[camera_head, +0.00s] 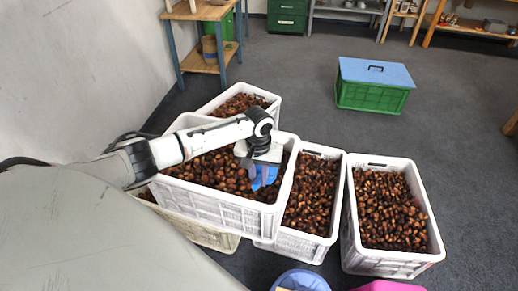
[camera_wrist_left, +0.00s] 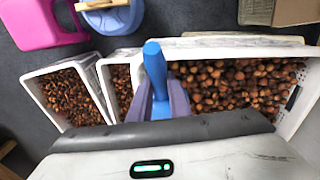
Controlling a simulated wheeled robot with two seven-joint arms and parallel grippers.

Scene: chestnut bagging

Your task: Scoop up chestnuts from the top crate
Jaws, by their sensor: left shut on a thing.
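The white top crate (camera_head: 218,205) is full of brown chestnuts (camera_head: 208,172) and is stacked above lower crates. My left gripper (camera_head: 262,163) reaches over its right part and points down. It is shut on a blue scoop (camera_head: 265,178), whose lower part is down at the chestnuts; I cannot tell whether it holds any. In the left wrist view the gripper's fingers (camera_wrist_left: 160,97) clasp the scoop's blue handle (camera_wrist_left: 154,62), with the top crate's chestnuts (camera_wrist_left: 225,85) beyond. My right gripper is not in view.
Two more chestnut crates stand to the right, a middle one (camera_head: 297,246) and a right one (camera_head: 392,262); another (camera_head: 273,110) is behind. A blue bucket (camera_head: 300,281) and a pink container (camera_head: 388,286) are in front. A blue-lidded green crate (camera_head: 373,97) stands on open floor.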

